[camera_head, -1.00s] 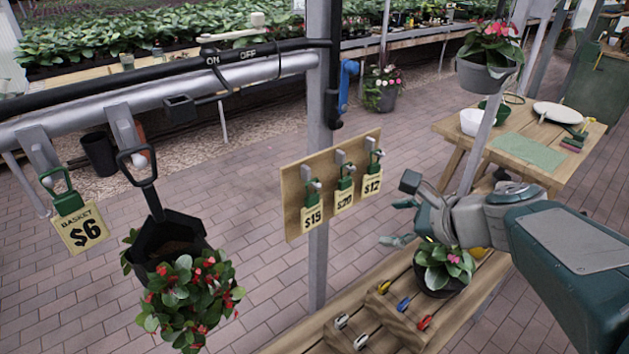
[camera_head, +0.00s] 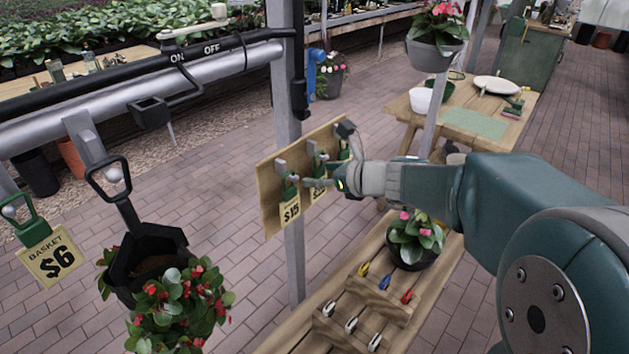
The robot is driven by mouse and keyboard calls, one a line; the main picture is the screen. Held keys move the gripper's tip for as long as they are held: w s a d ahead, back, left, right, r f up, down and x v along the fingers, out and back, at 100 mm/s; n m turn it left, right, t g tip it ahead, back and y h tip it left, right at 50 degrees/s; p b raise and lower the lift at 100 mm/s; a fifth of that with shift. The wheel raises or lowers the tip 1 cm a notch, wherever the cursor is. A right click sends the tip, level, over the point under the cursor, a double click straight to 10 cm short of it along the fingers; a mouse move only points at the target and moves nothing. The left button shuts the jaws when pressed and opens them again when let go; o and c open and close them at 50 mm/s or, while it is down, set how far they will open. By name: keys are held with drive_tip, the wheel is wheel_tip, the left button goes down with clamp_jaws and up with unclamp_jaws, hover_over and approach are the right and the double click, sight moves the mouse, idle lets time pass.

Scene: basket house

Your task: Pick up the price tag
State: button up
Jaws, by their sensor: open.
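Price tags with green clips hang from hooks on a wooden board (camera_head: 268,205) fixed to a grey post. The $15 tag (camera_head: 290,210) hangs at the left and shows fully. The middle tag (camera_head: 318,192) is partly covered by my gripper, and the right one is mostly hidden behind it. My gripper (camera_head: 332,160) is open at the board's right half, its fingers around or in front of the middle and right tags. I cannot tell whether it touches one. A separate $6 basket tag (camera_head: 52,262) hangs from a hook at the far left.
A black hanging basket with red flowers (camera_head: 180,305) hangs at left from the grey pipe. A bench below holds a potted plant (camera_head: 413,240) and several coloured clips. A wooden table (camera_head: 480,125) stands behind my arm.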

drive_tip(key=shift+x, duration=0.8)
drive_tip(key=shift+w+a+f, duration=0.1)
drive_tip(key=shift+w, duration=0.1)
drive_tip(key=shift+d, duration=0.75)
drive_tip(key=c, duration=0.5)
drive_tip(key=shift+a, duration=0.15)
drive_tip(key=shift+c, duration=1)
drive_tip(key=shift+a, duration=0.4)
drive_tip(key=shift+c, duration=0.2)
